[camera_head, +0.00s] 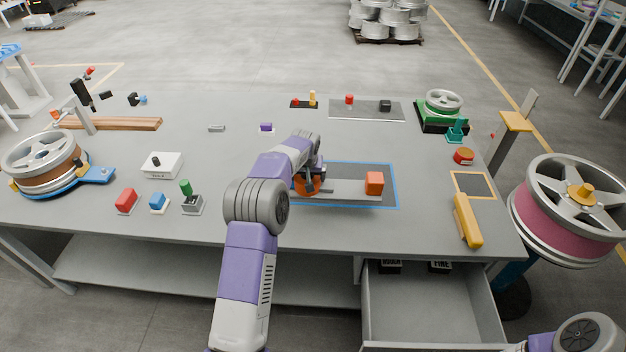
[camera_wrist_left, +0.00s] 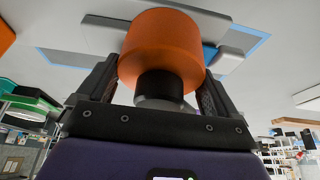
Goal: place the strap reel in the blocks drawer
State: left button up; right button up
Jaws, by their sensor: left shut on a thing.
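The strap reel appears to be the orange round piece (camera_head: 303,186) over the blue-outlined area of the table. In the left wrist view the orange piece (camera_wrist_left: 162,45) sits with its dark core between my fingers. My left gripper (camera_head: 316,180) is shut on it; the arm hides part of both. Whether the reel touches the surface below is unclear. The blocks drawer (camera_head: 420,322) is pulled open below the table's right front. Two dark labelled blocks (camera_head: 390,266) lie at its back, and its floor is otherwise bare. My right gripper is out of view.
A grey bar with an orange block (camera_head: 374,183) lies right of my left gripper. A yellow-handled tool (camera_head: 467,220) lies near the front edge above the drawer. A large pink reel (camera_head: 570,210) stands at the right. Red, blue and green pieces stand at the left front.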

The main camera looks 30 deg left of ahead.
aim_at(340, 195)
pick_arm(q)
jog(key=shift+w+r, duration=0.1)
jog(key=shift+m, duration=0.7)
jog(key=d+f, duration=0.1)
jog(key=d, duration=0.2)
jog(key=d+f, duration=0.1)
jog(key=d, duration=0.3)
jog(key=d+f, duration=0.1)
jog(key=d, duration=0.3)
jog(key=shift+w+d+f+b, duration=0.1)
jog(key=shift+w+b, duration=0.2)
jog(key=shift+w, duration=0.05)
jog(key=s+d+f, duration=0.1)
jog(key=d, duration=0.5)
jog(key=s+d+f+m, duration=0.1)
jog(key=d+f, duration=0.1)
jog(key=d, duration=0.5)
jog(key=s+d+f+m+h+b, duration=0.1)
jog(key=s+d, duration=0.1)
jog(key=d, duration=0.5)
jog(key=shift+s+d+f, duration=0.1)
jog(key=shift+d+f, duration=0.15)
jog(key=shift+f, duration=0.15)
jog(key=s+d+m+b, duration=0.1)
jog(key=s+d, duration=0.5)
jog(key=d, duration=0.5)
jog(key=shift+h, duration=0.4)
notch_tip(340, 195, down, 29)
jog(key=b, duration=0.7)
jog(key=shift+w+d+r, duration=0.1)
